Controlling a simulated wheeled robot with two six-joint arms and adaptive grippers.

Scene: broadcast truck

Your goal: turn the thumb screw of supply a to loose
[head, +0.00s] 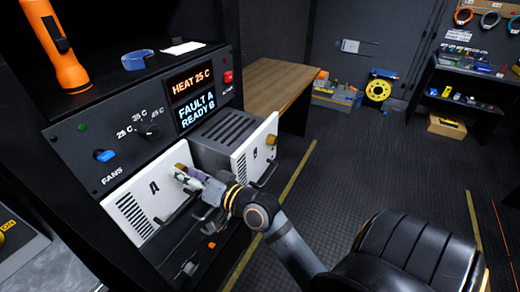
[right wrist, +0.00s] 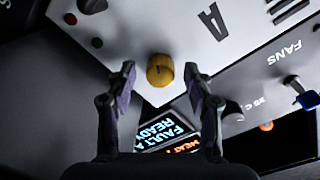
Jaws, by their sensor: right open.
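Supply A (head: 150,192) is a white-fronted unit in the rack, marked with a black A; its panel (right wrist: 130,30) fills the upper part of the right wrist view, upside down. Its brass thumb screw (head: 180,167) sits at the panel's upper right corner, partly covered by my gripper in the head view. In the right wrist view the screw (right wrist: 160,70) shows centred between the fingertips. My right gripper (head: 188,177) is open, with a finger on each side of the screw in that picture and gaps visible. Contact does not show. My left gripper is not in view.
Supply B (head: 255,148) sits right of A, standing further out, with its own brass screw (head: 271,139). The display (head: 196,111) above reads FAULT A, READY B. A black seat (head: 415,250) stands at lower right.

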